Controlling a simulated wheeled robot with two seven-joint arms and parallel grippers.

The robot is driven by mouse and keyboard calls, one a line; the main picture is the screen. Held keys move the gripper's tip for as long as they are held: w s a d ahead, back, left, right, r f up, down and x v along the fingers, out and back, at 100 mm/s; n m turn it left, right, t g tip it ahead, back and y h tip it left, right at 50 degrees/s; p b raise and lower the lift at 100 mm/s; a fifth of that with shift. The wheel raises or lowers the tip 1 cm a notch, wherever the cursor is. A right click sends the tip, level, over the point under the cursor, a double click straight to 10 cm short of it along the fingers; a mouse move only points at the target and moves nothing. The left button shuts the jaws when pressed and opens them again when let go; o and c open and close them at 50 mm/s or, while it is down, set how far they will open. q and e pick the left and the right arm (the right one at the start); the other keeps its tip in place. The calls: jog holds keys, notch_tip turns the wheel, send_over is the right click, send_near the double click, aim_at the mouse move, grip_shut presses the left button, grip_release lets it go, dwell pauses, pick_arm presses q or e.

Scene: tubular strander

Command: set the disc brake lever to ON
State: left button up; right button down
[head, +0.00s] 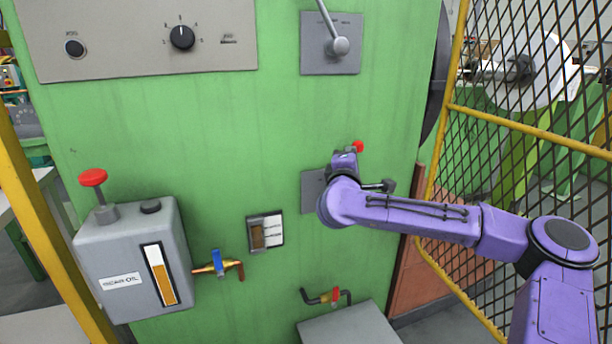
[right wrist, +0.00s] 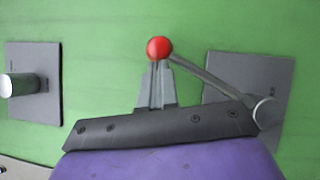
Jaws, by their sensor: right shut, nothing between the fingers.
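A lever with a red ball knob (head: 357,146) sits on a grey plate (head: 312,190) on the green panel. In the head view my right arm hides its rod and pivot. The right wrist view shows the red ball (right wrist: 158,47), with the grey rod (right wrist: 225,80) slanting down right to a round pivot (right wrist: 265,112) on the plate (right wrist: 285,90). My right gripper (right wrist: 157,66) is shut and empty, its tips just below the ball in that view; I cannot tell whether they touch it. Plate markings are too small to read. My left gripper is not in view.
Above is another grey plate (head: 350,65) with a metal lever (head: 341,46). A yellow-framed mesh guard (head: 540,130) stands close on the right.

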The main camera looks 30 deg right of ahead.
jog(key=shift+d, duration=0.15)
jog(key=w+a+b+v, duration=0.2)
jog(key=b+v, duration=0.2)
jog(key=v, duration=0.9)
jog(key=shift+r, duration=0.1)
